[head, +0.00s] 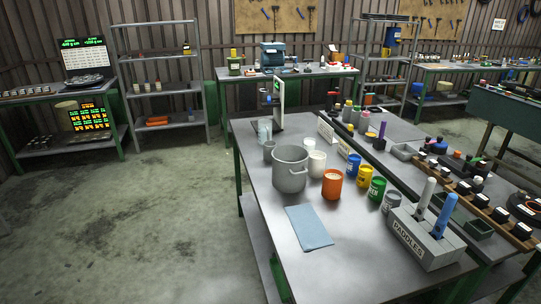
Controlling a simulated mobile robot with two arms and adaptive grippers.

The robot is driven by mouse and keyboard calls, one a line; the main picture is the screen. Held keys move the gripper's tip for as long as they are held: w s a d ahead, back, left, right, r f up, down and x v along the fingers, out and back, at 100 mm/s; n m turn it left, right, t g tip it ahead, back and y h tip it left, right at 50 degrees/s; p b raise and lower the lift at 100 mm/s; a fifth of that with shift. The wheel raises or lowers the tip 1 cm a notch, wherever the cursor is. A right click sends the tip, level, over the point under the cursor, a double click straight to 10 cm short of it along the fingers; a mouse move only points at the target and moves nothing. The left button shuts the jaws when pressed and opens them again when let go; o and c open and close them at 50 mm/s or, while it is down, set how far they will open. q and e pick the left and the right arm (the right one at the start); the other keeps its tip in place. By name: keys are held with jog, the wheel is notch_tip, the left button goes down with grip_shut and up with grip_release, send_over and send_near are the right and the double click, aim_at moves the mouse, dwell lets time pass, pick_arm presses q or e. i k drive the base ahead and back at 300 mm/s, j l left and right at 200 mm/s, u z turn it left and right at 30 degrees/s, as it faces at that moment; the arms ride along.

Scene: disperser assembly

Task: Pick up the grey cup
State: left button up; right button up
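A grey cup (391,202) stands at the front right end of a row of coloured cups on the grey table (330,265), just behind the paddle holder. Another small grey cup-like vessel (269,151) stands left of the large grey pot (290,170); which of the two the task means, I cannot tell. A green cup (377,189), a yellow cup (364,177) and a blue cup (353,166) follow behind the first grey cup. An orange cup (332,184) and a white cup (317,164) stand between this row and the pot. Neither of my grippers is in view.
A grey paddle holder (425,240) with a white and a blue handle stands at the table's right front. A blue cloth (309,227) lies flat before the pot. Racks with black-capped items (480,205) line the right side. The floor (130,230) at left is clear.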

aim_at(270, 152)
jog(key=i+j, duration=0.55)
jog(key=j, duration=0.25)
jog(key=i+j+z, duration=0.1)
jog(key=i+j, duration=0.5)
jog(key=j, duration=0.2)
